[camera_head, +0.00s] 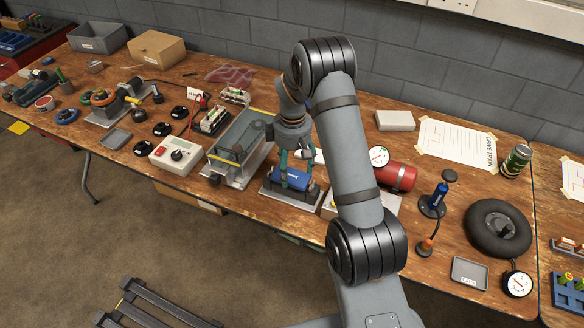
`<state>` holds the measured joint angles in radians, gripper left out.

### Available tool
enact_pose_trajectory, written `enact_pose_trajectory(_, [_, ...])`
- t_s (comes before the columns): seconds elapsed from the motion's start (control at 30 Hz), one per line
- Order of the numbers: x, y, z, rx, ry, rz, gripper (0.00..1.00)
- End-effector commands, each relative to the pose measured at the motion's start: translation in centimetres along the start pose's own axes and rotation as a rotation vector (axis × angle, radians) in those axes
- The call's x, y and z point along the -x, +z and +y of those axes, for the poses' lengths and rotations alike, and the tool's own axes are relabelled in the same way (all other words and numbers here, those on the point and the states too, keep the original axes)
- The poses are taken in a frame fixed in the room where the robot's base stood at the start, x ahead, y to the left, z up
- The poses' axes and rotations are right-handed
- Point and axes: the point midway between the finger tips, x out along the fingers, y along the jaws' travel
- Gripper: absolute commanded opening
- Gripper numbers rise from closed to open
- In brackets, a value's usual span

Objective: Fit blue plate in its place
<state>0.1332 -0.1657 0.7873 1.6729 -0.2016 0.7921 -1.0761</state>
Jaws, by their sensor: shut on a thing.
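A blue block-like piece (292,179), which I take to be the blue plate, sits over a light grey base plate (284,196) near the table's front edge, in the middle of the picture. My gripper (296,172) points down at it, with its fingers on the piece's top area. The gripper is shut on it. I cannot tell whether the piece rests on the base or hangs just above it. My arm hides part of the area to the right.
A red cylinder (398,176) with a gauge (379,156) lies right of my arm. A black tyre-like ring (497,228) is at far right.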

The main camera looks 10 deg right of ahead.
Motion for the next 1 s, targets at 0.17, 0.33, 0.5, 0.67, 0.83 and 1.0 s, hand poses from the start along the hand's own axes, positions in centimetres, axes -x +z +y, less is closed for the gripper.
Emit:
enact_pose_trajectory(0.17, [0.0, 0.0, 0.0, 0.000, 0.000, 0.000, 0.40])
enact_pose_trajectory(0.33, [0.0, 0.0, 0.0, 0.000, 0.000, 0.000, 0.40])
enact_pose_trajectory(0.5, [0.0, 0.0, 0.0, 0.000, 0.000, 0.000, 0.40])
enact_pose_trajectory(0.67, [-0.3, 0.0, 0.0, 0.000, 0.000, 0.000, 0.40])
enact_pose_trajectory(0.83, [-0.7, 0.0, 0.0, 0.000, 0.001, 0.000, 0.40])
enact_pose_trajectory(1.0, [-1.1, 0.0, 0.0, 0.000, 0.001, 0.000, 0.40])
